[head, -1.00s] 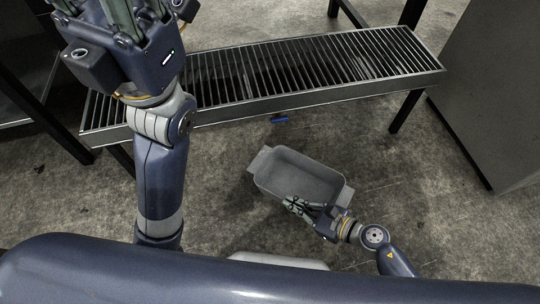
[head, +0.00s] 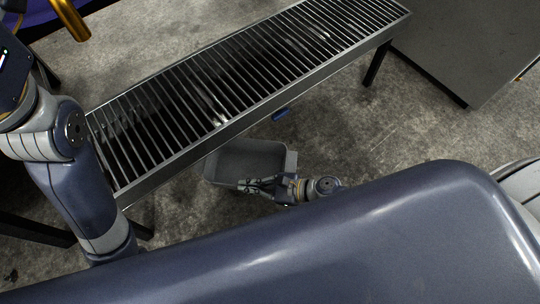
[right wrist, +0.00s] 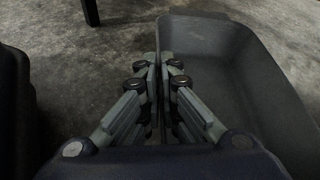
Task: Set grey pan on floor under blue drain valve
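The grey pan (head: 290,160) is an open rectangular tub low beneath the front edge of the grated conveyor, which hides part of its far left side. The blue drain valve (head: 281,114) shows at the conveyor's front edge, above and right of the pan's middle in the head view. My right gripper (head: 250,184) is shut on the pan's near wall. In the right wrist view, its fingers (right wrist: 158,75) pinch that wall, with the pan (right wrist: 235,65) to the right. I cannot tell whether the pan touches the floor. My left gripper's housing shows at the left edge; its fingers are out of view.
The grated conveyor (head: 220,122) runs diagonally across the head view on dark legs (head: 376,64). A grey cabinet (head: 465,45) stands at the right. Concrete floor (head: 345,135) is open right of the pan. A gold cylinder (head: 70,18) is at the upper left.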

